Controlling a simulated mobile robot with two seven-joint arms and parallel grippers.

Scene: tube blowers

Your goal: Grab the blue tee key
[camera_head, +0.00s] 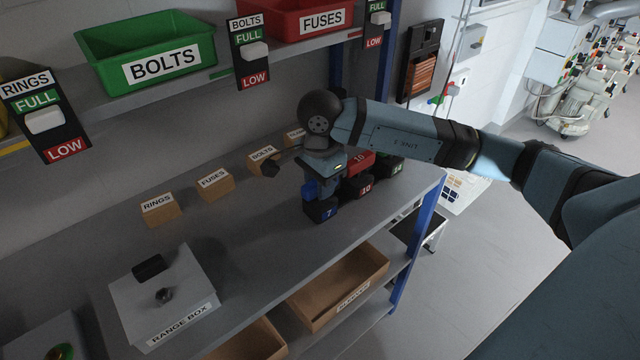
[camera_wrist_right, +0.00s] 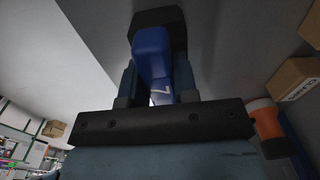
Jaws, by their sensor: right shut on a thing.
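The blue tee key (camera_head: 311,189) stands in a black block marked 7 (camera_head: 322,213) on the grey bench. The right wrist view shows the blue key (camera_wrist_right: 153,48) between the two fingers, with the dark block (camera_wrist_right: 165,15) beyond it. My right gripper (camera_head: 316,182) comes down on the key from above and is shut on it. The gripper hides part of the key. I cannot tell whether the key is seated in the block or slightly lifted. My left gripper is not in view.
A red key (camera_head: 359,161) and a green key (camera_head: 390,158) stand close to the right in blocks. Label blocks for rings (camera_head: 160,210), fuses (camera_head: 215,184) and bolts (camera_head: 262,159) line the bench. A grey range box (camera_head: 165,295) sits front left. Bench between is clear.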

